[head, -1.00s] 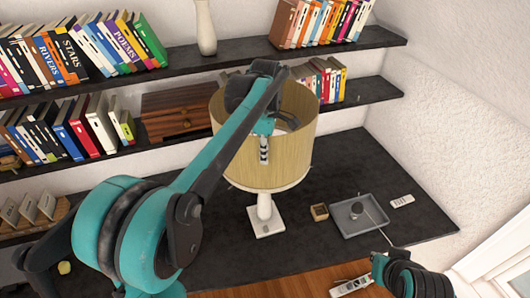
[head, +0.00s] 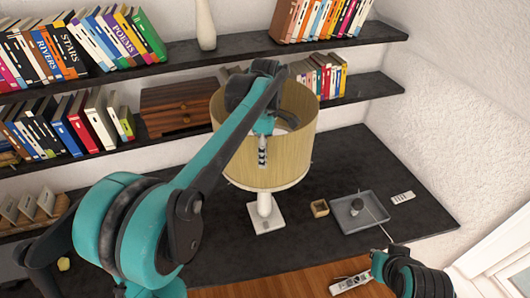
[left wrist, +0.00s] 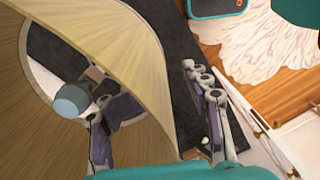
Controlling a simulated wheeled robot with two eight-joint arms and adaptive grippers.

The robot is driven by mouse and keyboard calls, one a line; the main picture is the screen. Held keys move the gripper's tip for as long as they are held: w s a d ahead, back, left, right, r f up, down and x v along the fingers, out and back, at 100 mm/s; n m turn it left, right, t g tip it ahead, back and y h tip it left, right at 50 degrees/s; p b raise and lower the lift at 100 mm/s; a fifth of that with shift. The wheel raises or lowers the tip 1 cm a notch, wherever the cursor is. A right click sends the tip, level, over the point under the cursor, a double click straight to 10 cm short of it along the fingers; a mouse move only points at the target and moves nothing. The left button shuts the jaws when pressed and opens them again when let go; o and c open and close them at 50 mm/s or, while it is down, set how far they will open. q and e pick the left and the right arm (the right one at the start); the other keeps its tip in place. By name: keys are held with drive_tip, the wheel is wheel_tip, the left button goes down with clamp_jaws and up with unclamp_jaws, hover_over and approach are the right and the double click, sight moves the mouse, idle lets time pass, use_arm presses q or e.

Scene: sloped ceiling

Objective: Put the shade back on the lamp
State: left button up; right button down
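The pale wooden-looking shade (head: 235,150) is around the top of the white lamp (head: 265,207), looking level in the head view. The lamp stands upright on the dark desk. My left gripper (head: 263,150) is at the shade's near wall. In the left wrist view the left gripper (left wrist: 158,140) is open, one finger inside the shade (left wrist: 140,75) and one outside, with a gap on the outer side. A bluish bulb (left wrist: 72,102) shows inside the shade. Whether the shade is seated is hidden. My right gripper (head: 352,283) is low at front right, its opening unclear.
On the desk (head: 330,240), right of the lamp, are a small wooden box (head: 319,208), a grey tray (head: 350,223) and a white remote (head: 403,197). Bookshelves (head: 375,90) stand close behind the shade. The desk in front of the lamp is clear.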

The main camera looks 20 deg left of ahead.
use_arm(q)
wheel_tip(320, 180, up, 12)
drive_tip(key=shift+w, duration=0.15)
idle(0.4)
